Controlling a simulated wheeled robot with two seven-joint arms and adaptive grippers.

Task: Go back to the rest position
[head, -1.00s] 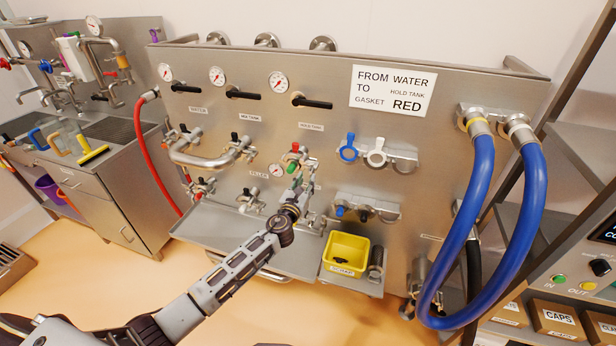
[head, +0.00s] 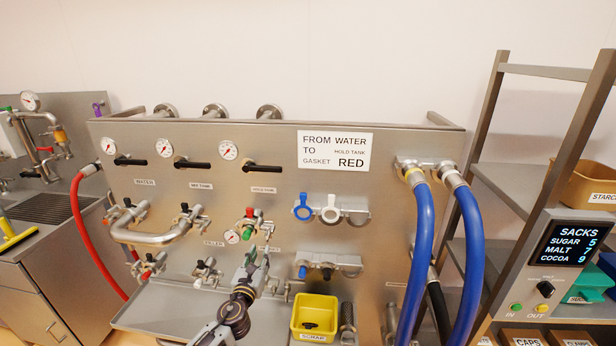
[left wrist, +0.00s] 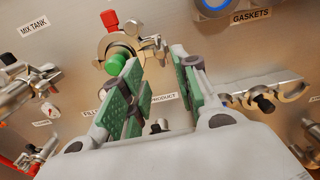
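My left gripper (head: 256,268) is in front of the lower middle of the steel panel (head: 400,145). In the left wrist view, its green-padded fingers (left wrist: 158,95) stand apart with nothing between them. Beyond the fingertips is a clamp fitting (left wrist: 130,40) with a red piece on top and a green cap (left wrist: 120,58). The same fitting shows in the head view (head: 248,224), just above the gripper. I cannot tell whether a finger touches it. My right gripper is not in view.
Two blue hoses (head: 420,260) hang on the panel's right, a red hose (head: 82,235) on its left. A yellow scrap bin (head: 315,312) sits right of my gripper. A steel shelf rack (head: 515,180) with a SACKS display (head: 572,243) stands at the right.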

